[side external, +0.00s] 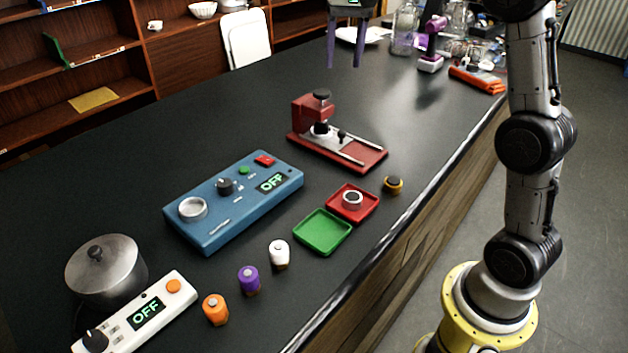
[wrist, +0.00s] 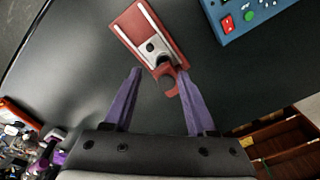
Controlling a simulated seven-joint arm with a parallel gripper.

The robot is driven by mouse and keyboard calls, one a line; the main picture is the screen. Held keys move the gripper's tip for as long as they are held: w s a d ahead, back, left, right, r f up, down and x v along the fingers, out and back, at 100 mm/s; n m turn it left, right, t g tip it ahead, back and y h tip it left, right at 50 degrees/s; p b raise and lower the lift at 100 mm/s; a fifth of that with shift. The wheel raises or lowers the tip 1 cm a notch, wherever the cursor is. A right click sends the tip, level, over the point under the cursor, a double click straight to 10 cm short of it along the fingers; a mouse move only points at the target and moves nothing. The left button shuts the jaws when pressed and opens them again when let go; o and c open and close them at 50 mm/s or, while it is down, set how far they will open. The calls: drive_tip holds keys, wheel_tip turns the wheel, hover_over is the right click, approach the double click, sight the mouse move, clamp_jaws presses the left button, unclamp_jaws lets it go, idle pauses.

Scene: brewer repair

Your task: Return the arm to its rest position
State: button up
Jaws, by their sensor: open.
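My gripper (side external: 345,64) is at the top of the side external view, raised above the far part of the black table. Its two purple fingers point down and stand apart with nothing between them. In the wrist view my gripper (wrist: 159,74) also shows its fingers spread and empty. The red press-like device (side external: 338,140) sits on the table below and apart from the fingers. In the wrist view the red device (wrist: 142,28) appears beyond the fingertips.
A blue OFF panel (side external: 235,200), red tray (side external: 370,201), green tray (side external: 322,232), several small cylinders, a metal pot (side external: 106,270) and a white OFF panel (side external: 137,318) occupy the near table. Glassware (side external: 405,28) and tools clutter the far end. Shelves (side external: 75,75) line the left.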

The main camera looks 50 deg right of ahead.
drive_tip(key=s+a+r+n+t, duration=0.1)
drive_tip(key=s+a+n, duration=0.1)
drive_tip(key=s+a, duration=0.5)
drive_tip(key=s+a+r+n+t, duration=0.2)
drive_tip(key=s, duration=0.9)
drive_tip(key=s+a+f+n+t, duration=0.1)
drive_tip(key=s+f+n, duration=0.3)
drive_tip(key=s+f, duration=0.5)
wheel_tip(320, 180, down, 4)
drive_tip(key=shift+a+r, duration=0.25)
drive_tip(key=shift+a, duration=0.4)
